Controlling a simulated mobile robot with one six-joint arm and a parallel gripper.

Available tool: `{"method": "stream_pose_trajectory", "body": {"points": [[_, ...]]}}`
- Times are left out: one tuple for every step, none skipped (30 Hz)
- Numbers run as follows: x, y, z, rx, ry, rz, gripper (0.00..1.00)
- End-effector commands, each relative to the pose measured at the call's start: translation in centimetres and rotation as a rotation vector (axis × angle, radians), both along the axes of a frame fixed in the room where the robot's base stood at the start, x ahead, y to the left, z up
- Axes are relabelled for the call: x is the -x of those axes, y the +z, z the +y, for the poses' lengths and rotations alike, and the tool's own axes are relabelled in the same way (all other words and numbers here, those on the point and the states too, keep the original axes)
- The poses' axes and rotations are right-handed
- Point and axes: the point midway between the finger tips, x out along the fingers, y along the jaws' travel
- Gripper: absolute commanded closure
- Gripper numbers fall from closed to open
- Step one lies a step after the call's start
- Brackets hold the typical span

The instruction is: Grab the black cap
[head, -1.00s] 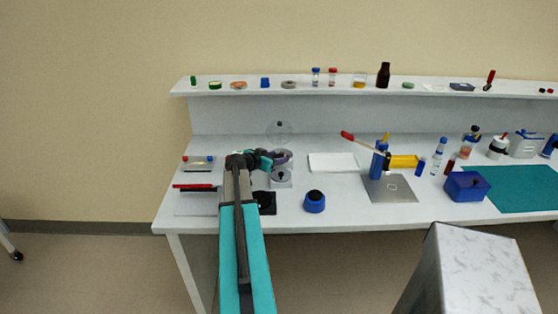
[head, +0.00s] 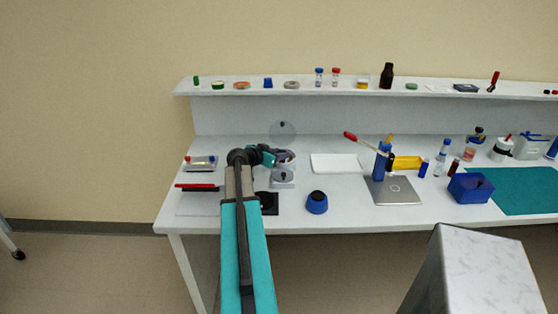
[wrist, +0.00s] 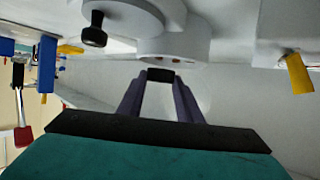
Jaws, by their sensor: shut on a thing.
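My gripper (wrist: 160,88), with its purple fingers, is shut on a small black cap (wrist: 160,75) in the wrist view. The cap sits between the fingertips, against or just in front of a pale round device (wrist: 185,45); I cannot tell whether they touch. In the head view my gripper (head: 286,157) is at the small white device (head: 283,184) on the bench, and the cap cannot be made out there.
A clear round lid (head: 282,134) stands up behind my gripper. A blue round pot (head: 317,203) and a black pad (head: 268,204) are close by. A white sheet (head: 338,163) lies to the right. A shelf (head: 345,90) with small bottles runs above.

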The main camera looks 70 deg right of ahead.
Motion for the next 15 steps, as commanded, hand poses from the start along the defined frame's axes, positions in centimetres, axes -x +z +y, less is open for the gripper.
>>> {"method": "stream_pose_trajectory", "body": {"points": [[0.0, 0.4, 0.0, 0.002, -0.001, -0.001, 0.89], [0.0, 0.6, 0.0, 0.002, -0.001, -0.001, 0.89], [0.0, 0.9, 0.0, 0.002, -0.001, -0.001, 0.89], [0.0, 1.2, 0.0, 0.002, -0.001, -0.001, 0.89], [0.0, 1.5, 0.0, 0.002, -0.001, -0.002, 0.89], [0.3, 1.4, 0.6, 0.001, -0.001, -0.002, 0.89], [0.4, 1.4, 0.9, 0.000, -0.001, -0.001, 0.89], [0.6, 1.4, 1.2, 0.000, -0.001, -0.001, 0.89], [0.8, 1.5, 1.6, 0.000, -0.001, -0.001, 0.89], [0.9, 1.5, 1.8, 0.000, -0.001, -0.001, 0.89], [1.0, 1.5, 2.1, 0.000, -0.001, -0.001, 0.89], [1.2, 1.5, 2.6, 0.000, -0.001, 0.000, 0.89], [1.4, 1.5, 2.9, 0.000, 0.000, 0.000, 0.89], [1.5, 1.6, 3.2, 0.000, 0.000, 0.000, 0.89], [1.7, 1.6, 3.6, 0.000, 0.000, 0.000, 0.89]]}}
